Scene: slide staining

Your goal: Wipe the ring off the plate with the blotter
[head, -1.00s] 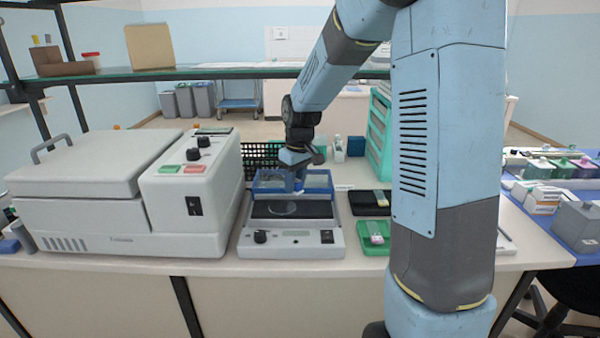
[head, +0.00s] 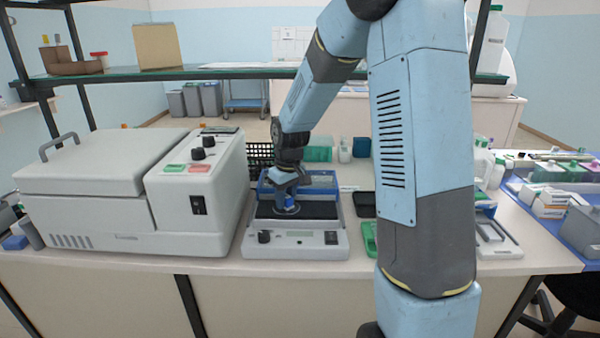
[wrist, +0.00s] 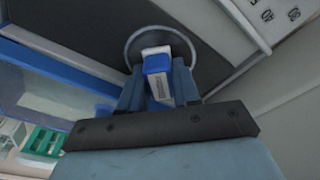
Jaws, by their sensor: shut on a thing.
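My gripper (wrist: 156,88) is shut on the blotter (wrist: 158,68), a small block with a blue body and pale ends. The dark plate (head: 322,211) is the flat top of a white bench device. In the wrist view the plate (wrist: 85,25) fills the upper left. A pale ring (wrist: 129,43) shows on it, around the blotter and partly hidden by my fingers. In the head view my gripper (head: 287,205) is low over the left part of the plate, and the ring cannot be made out. I cannot tell whether the blotter touches the plate.
A blue-rimmed clear tray (head: 320,181) stands right behind the plate. A large white lidded machine (head: 120,190) is close on the left. A black tray (head: 364,204) and green tray (head: 370,238) lie to the right, partly behind my arm. A shelf (head: 240,72) crosses above.

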